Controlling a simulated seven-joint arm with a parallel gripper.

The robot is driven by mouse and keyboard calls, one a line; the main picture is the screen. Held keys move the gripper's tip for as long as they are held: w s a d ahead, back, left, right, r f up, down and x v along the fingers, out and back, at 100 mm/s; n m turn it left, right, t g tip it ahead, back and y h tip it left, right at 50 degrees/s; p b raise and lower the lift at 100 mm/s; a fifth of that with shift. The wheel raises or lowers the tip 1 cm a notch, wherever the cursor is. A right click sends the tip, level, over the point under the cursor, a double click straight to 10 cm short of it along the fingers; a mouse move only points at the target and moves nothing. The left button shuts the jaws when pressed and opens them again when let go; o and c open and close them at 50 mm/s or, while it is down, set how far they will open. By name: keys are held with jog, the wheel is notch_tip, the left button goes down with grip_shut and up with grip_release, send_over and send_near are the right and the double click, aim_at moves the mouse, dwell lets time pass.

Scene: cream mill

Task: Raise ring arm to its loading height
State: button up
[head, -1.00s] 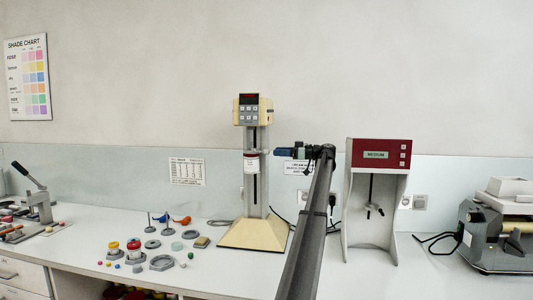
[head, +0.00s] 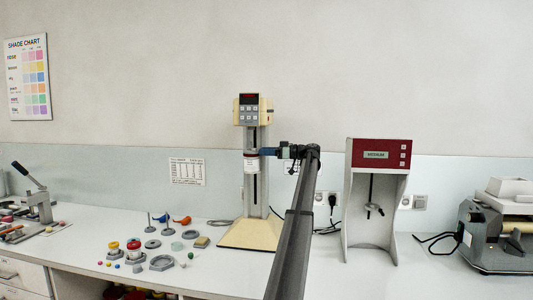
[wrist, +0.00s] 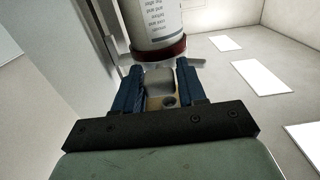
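The cream mill (head: 252,135) stands on the counter, with a cream head, a grey column and a sloped cream base. A pale grey piece, seemingly the ring arm (wrist: 192,63), shows under the red band, mostly hidden. My gripper (head: 266,151) is just right of the jar. In the wrist view its blue fingers (wrist: 160,84) are apart, just below the jar; contact with the ring arm cannot be told.
A red-topped mixer (head: 377,155) stands to the right, and a grey roller machine (head: 497,230) at the far right. Weights, jars and small parts (head: 160,263) lie on the counter left of the mill. A cable (head: 327,226) runs behind my arm.

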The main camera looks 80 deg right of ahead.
grip_shut()
notch_tip(320, 180, up, 4)
jog(key=shift+o, duration=1.8)
grip_release()
jog(key=shift+f, duration=0.1)
jog(key=s, duration=0.7)
jog(key=shift+s, duration=0.3)
